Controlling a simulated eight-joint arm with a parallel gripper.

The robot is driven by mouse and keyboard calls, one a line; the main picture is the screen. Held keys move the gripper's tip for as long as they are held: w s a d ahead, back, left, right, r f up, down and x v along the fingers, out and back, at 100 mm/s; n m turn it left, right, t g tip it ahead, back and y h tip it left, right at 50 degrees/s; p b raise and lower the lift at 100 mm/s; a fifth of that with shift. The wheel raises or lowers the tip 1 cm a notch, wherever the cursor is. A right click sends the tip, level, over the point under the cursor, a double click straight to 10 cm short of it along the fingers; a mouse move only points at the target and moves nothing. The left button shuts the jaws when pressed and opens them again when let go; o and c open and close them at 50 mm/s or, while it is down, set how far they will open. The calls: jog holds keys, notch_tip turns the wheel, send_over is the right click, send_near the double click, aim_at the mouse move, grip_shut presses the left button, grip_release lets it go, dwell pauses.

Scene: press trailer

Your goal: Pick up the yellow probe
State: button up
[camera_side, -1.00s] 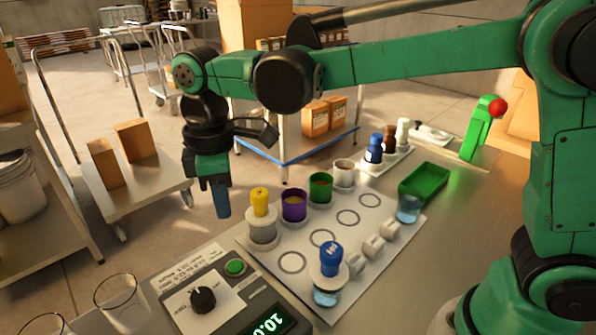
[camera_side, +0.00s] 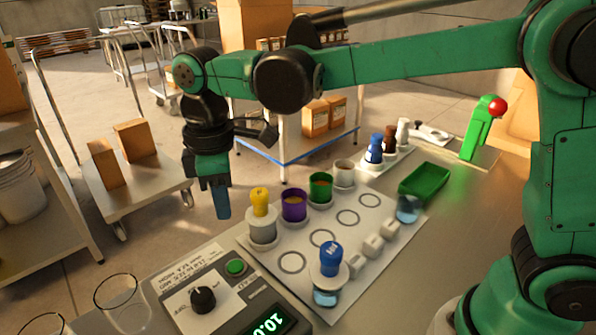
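The yellow probe (camera_side: 259,199) stands upright in a grey-white holder (camera_side: 262,231) at the left end of the white board (camera_side: 348,260). Only its yellow top shows; its lower part is hidden in the holder. My gripper (camera_side: 205,202) points down to the left of the probe in the picture, apart from it. Its two fingers are spread, with nothing seen between them.
Purple (camera_side: 294,206), green (camera_side: 320,188) and white (camera_side: 343,174) cups stand in a row beside the probe. A blue-topped piece (camera_side: 330,258) stands at the board's near end. A control box (camera_side: 204,299) with a dial and glasses (camera_side: 121,302) are in front. A green tray (camera_side: 424,182) lies to the right.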

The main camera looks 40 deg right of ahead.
aim_at(259, 192)
jog(key=o, duration=1)
jog(key=shift+c, duration=0.2)
jog(key=w+d+m, duration=0.1)
jog(key=d+m, duration=0.2)
jog(key=m, duration=0.1)
jog(key=w+d+f+m, duration=0.1)
jog(key=d+m, duration=0.1)
jog(key=m, duration=0.2)
jog(key=w+d+f+m, duration=0.1)
jog(key=w+d+m, duration=0.1)
jog(key=d+m, duration=0.1)
jog(key=shift+d+f+m, duration=0.2)
jog(key=shift+d+m, duration=0.15)
jog(key=shift+m, duration=0.05)
jog(key=shift+d+f, duration=0.1)
jog(key=shift+f, duration=2.6)
